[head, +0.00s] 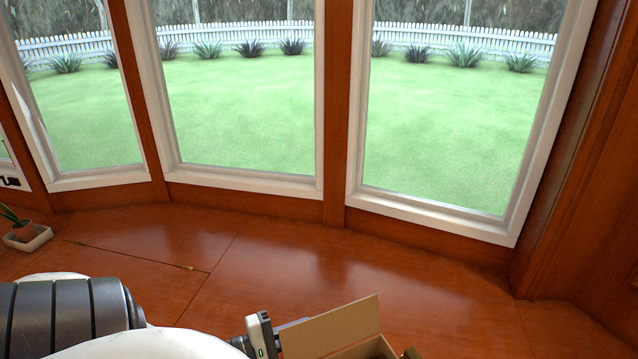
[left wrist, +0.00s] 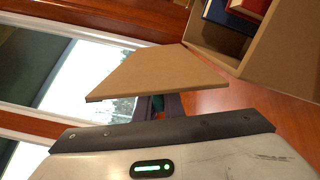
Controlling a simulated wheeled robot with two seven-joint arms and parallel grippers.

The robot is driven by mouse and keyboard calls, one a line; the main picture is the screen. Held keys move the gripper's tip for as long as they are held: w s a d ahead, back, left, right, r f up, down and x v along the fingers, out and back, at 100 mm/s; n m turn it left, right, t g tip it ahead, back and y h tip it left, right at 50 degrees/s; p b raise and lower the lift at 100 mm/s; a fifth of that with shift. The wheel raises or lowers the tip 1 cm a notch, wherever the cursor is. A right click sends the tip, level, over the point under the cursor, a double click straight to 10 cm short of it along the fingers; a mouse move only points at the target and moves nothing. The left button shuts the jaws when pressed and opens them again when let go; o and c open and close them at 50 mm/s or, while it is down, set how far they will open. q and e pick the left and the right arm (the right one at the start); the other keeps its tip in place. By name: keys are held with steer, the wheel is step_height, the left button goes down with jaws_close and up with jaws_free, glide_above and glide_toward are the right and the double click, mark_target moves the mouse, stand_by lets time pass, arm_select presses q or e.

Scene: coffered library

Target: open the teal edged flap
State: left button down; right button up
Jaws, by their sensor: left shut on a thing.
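A brown cardboard box (left wrist: 285,48) shows in the left wrist view at the upper right, and its top is open on this side. One cardboard flap (left wrist: 160,72) stands out from its edge; in the head view the same flap (head: 333,335) stands tilted up at the bottom edge. A small teal patch shows between my fingers, under the flap. My left gripper (left wrist: 157,107) is shut on the flap's outer edge; in the head view the gripper (head: 290,332) is left of the flap. Most of the box is cut off below the head view. My right gripper is not in view.
A blue book (left wrist: 228,15) and a red book (left wrist: 250,8) are inside the box. The wooden surface (head: 230,260) is clear behind the box, up to the windows. A potted plant (head: 24,232) stands at the far left.

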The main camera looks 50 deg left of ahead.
arm_select(q)
steer(key=shift+w+r, duration=0.1)
steer(key=c, duration=1.9)
jaws_free()
steer(key=shift+o, duration=0.2)
steer(key=v, duration=1)
steer(key=shift+s, duration=0.2)
